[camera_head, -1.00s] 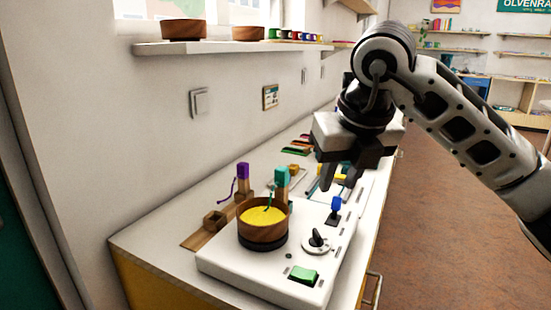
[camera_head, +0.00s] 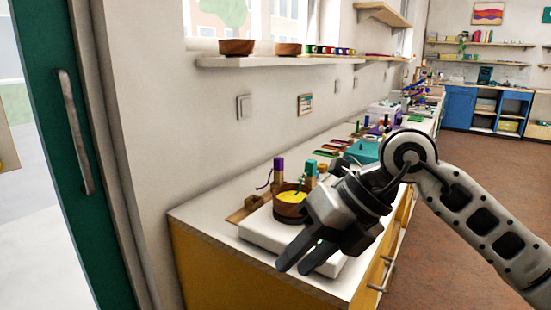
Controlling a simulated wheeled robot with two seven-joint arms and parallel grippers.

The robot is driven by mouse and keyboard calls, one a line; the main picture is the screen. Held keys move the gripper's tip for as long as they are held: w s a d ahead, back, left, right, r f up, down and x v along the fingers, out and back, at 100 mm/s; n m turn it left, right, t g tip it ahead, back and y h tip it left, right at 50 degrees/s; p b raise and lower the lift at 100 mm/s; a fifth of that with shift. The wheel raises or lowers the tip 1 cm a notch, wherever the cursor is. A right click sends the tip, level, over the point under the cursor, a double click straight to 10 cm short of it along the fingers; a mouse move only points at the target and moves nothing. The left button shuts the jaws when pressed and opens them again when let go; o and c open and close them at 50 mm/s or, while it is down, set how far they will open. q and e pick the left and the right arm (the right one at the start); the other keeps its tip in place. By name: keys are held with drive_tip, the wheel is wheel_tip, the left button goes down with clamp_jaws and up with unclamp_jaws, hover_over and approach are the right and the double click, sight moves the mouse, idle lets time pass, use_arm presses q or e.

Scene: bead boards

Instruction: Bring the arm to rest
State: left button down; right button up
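My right arm comes in from the right. Its gripper (camera_head: 294,268) points down and to the left, with its two dark fingers apart and nothing between them. It is in front of the white unit (camera_head: 262,233) on the counter and hides much of that unit's right side. The wooden bowl (camera_head: 288,211) with yellow contents sits on the unit, just left of and behind the gripper. I cannot tell how high the fingers are above the unit. My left gripper is not in view.
The white counter (camera_head: 205,215) runs away along the wall, with purple-topped (camera_head: 279,164) and teal-topped (camera_head: 310,166) posts behind the bowl. A teal box (camera_head: 362,151) stands farther back. A green door (camera_head: 60,120) is at left. The floor (camera_head: 480,172) at right is clear.

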drive_tip(key=s+a+r+g+y+p, duration=0.2)
drive_tip(key=s+a+r+g+y, duration=0.15)
drive_tip(key=s+a+y, duration=0.45)
drive_tip(key=w+d+f+m+t+h+p, duration=0.1)
drive_tip(key=w+d+f+m+t, duration=0.2)
drive_tip(key=m+t, duration=0.55)
drive_tip(key=w+d+f+m+t+h, duration=0.2)
drive_tip(key=d+m+t, duration=0.3)
drive_tip(key=m, duration=0.7)
drive_tip(key=w+d+f+m+t+h+p, duration=0.1)
drive_tip(key=w+d+f+m+t, duration=0.15)
drive_tip(key=m+t, duration=0.65)
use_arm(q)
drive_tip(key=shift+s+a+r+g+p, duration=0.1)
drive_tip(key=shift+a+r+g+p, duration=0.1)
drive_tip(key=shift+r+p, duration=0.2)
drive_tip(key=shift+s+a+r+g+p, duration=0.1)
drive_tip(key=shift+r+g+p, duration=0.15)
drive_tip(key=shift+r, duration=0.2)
use_arm(e)
drive_tip(key=s+d+f+m+g+h, duration=0.3)
drive_tip(key=s+f, duration=0.3)
drive_tip(key=f, duration=0.4)
drive_tip(key=s+d+f+m+g+h, duration=0.4)
drive_tip(key=s+f+m+g+h, duration=0.1)
drive_tip(key=f, duration=0.6)
drive_tip(key=shift+s+d+m+g, duration=0.25)
drive_tip(key=shift+s+m+g, duration=0.05)
drive_tip(key=shift+s+m, duration=0.35)
